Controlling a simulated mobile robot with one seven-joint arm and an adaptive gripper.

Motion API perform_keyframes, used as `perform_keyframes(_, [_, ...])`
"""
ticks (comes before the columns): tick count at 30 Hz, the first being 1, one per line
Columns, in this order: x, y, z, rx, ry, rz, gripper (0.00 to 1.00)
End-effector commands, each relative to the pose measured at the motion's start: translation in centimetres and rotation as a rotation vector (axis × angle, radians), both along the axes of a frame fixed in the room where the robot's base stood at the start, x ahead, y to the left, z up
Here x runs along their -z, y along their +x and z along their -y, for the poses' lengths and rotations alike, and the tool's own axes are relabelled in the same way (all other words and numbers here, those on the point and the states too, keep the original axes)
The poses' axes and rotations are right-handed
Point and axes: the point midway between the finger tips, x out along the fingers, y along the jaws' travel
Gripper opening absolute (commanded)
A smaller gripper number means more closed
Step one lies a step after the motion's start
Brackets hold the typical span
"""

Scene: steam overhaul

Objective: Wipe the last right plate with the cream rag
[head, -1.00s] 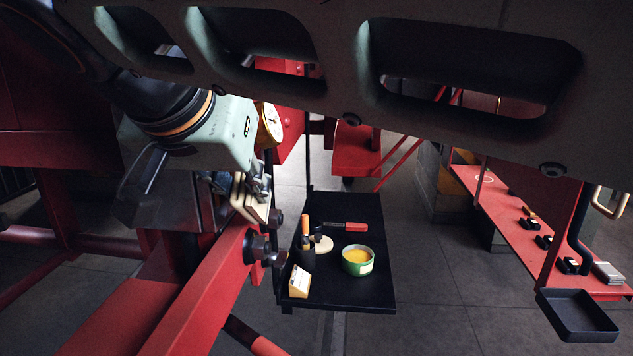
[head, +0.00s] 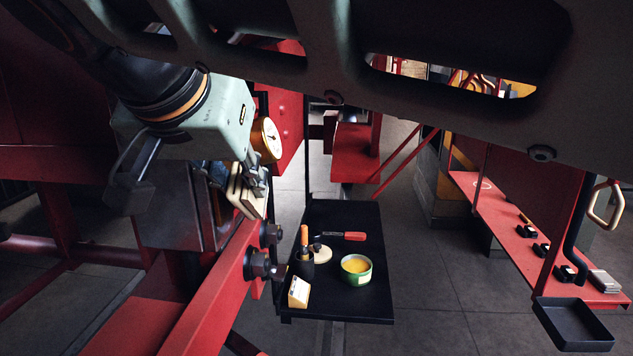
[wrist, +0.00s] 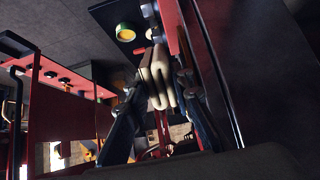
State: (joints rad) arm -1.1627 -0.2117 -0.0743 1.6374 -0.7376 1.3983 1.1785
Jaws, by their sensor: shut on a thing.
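The cream rag (head: 240,192) is a folded, layered pad just above the red beam at left centre in the head view. My gripper (head: 257,183) is shut on it. In the wrist view the rag (wrist: 155,78) is pinched between the two dark fingers of my gripper (wrist: 158,92). A dark grey flat plate (head: 172,208) stands behind the red beam, left of the rag. I cannot tell whether it is the last right plate, or whether the rag touches any surface.
The red beam (head: 215,275) with dark bolts runs below my gripper. A black tray (head: 365,300) holds a green tin (head: 356,270), a cream block (head: 299,291) and a red-handled tool (head: 346,236). A gauge (head: 267,140) is close behind my wrist. A red bench (head: 500,220) stands right.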

Motion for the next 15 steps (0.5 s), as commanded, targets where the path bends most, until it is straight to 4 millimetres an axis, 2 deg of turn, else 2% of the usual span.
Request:
perform_keyframes(8, [0.1, 0.0, -0.3, -0.002, -0.001, 0.001, 0.02])
perform_keyframes(15, [2.2, 0.0, -0.4, -0.004, -0.006, 0.0, 0.02])
